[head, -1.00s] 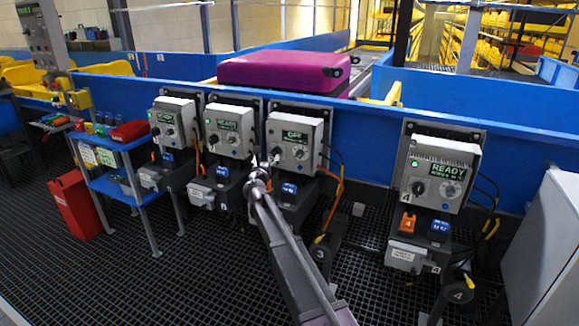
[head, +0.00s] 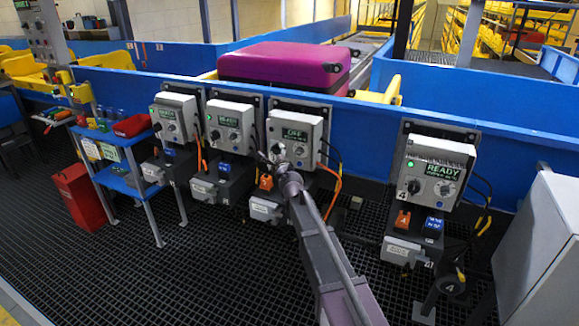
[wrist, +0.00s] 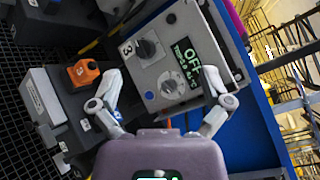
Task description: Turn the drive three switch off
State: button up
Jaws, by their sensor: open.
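The drive three box (head: 312,130) is the third grey control box from the left, and its display (head: 295,134) reads OFF. In the wrist view the box, marked 3, shows its dark rotary switch (wrist: 146,48) beside the OFF display (wrist: 192,66). A second, smaller dial (wrist: 169,87) sits near it. My gripper (wrist: 168,92) is open, its fingers spread on either side of the box's lower part, with nothing between them. In the head view my gripper (head: 281,164) is just in front of and below this box, partly covering its lower left. Contact cannot be told.
Box 4 (head: 440,160) at right reads READY, and two boxes to the left show lit green displays. An orange block (wrist: 84,72) is beside my gripper in the wrist view. A purple suitcase (head: 285,68) lies behind the blue wall. A grey cabinet (head: 540,245) stands at right.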

jog(key=s+d+f+n+g+y+p, duration=0.1)
jog(key=s+d+n+g+p, duration=0.3)
jog(key=s+n, duration=0.3)
jog(key=shift+s+d+n+g+p, duration=0.35)
jog(key=shift+d+n+g, duration=0.15)
jog(key=shift+d+n, duration=0.4)
jog(key=shift+a, duration=0.15)
jog(key=s+d+n+g+h+p, duration=0.3)
jog(key=s+d+n+g+p, duration=0.2)
jog(key=s+d, duration=0.7)
jog(key=s+d+f+n+g+h+p, duration=0.1)
jog(key=s+d+n+g+h+p, duration=0.3)
jog(key=s+d, duration=0.8)
jog(key=s+n+g+p, duration=0.1)
jog(key=s+n+g, duration=0.1)
jog(key=s, duration=0.3)
jog(key=shift+s+f+n, duration=0.15)
jog(key=shift+f+n, duration=0.05)
jog(key=shift+n, duration=0.2)
